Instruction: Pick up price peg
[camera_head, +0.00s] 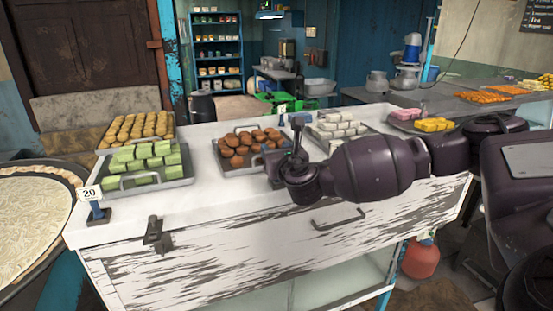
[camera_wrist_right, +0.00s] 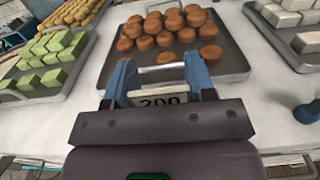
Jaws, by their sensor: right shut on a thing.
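My right gripper (camera_head: 276,164) reaches over the front of the white counter, just in front of the tray of brown sweets. In the right wrist view its fingers (camera_wrist_right: 160,82) are shut on a price peg whose white card (camera_wrist_right: 160,100) reads 200. The rest of this peg is mostly hidden by the gripper. Another price peg (camera_head: 90,197), with a white card reading 20 and a dark blue base, stands at the counter's left front corner. A further small card (camera_head: 282,110) shows behind the brown sweets. My left gripper is not in view.
The white counter (camera_head: 215,190) bears trays of yellow sweets (camera_head: 136,127), green blocks (camera_head: 150,158), brown sweets (camera_head: 245,142) and white blocks (camera_head: 340,125). A large round pan (camera_head: 30,210) stands at the left. The counter's front left is mostly clear.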

